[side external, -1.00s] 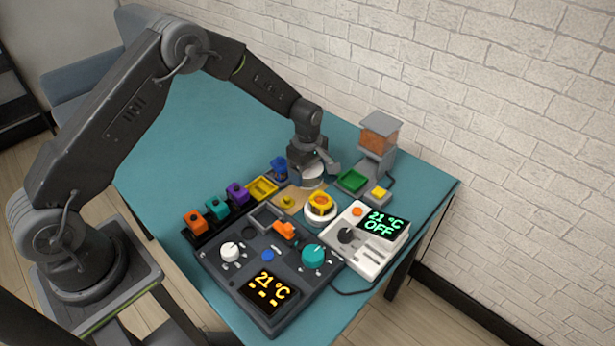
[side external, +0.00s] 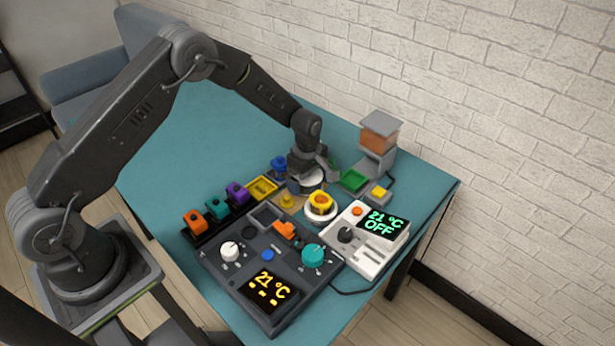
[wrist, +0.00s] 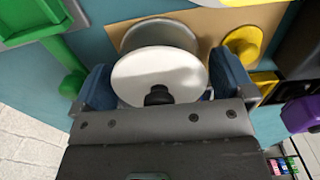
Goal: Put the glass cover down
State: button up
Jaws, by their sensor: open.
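The round cover (wrist: 160,72) has a pale white top with a black knob in the wrist view. A grey disc (wrist: 158,31) shows partly behind it; I cannot tell whether the cover rests on it. My gripper (wrist: 163,84) is open, with one blue-grey finger on each side of the cover's knob. In the side view the cover (side external: 313,184) shows as a pale disc low under my gripper (side external: 315,172), just behind the yellow-and-white round button. The cover's wall and lower edge are mostly hidden.
A tan board with a yellow knob (side external: 288,201) lies beside the cover. A green tray (side external: 353,180) is to its right, a yellow tray (side external: 262,187) to its left. The round button (side external: 320,203), dark control panel (side external: 267,257) and white unit (side external: 366,240) stand in front. The table (side external: 215,135) is clear behind.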

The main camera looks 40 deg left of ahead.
notch_tip(320, 180, up, 13)
jog(key=shift+f, duration=0.2)
jog(key=s+r+m+t, duration=0.2)
jog(key=s+r+m, duration=0.75)
jog(key=r, duration=0.75)
jog(key=s+r+m+t, duration=0.1)
jog(key=s+m, duration=0.3)
jog(key=s, duration=0.6)
jog(key=s+r+m+t, duration=0.2)
jog(key=s+m, duration=0.2)
jog(key=s, duration=0.7)
jog(key=shift+d+t, duration=0.3)
jog(key=shift+d, duration=0.15)
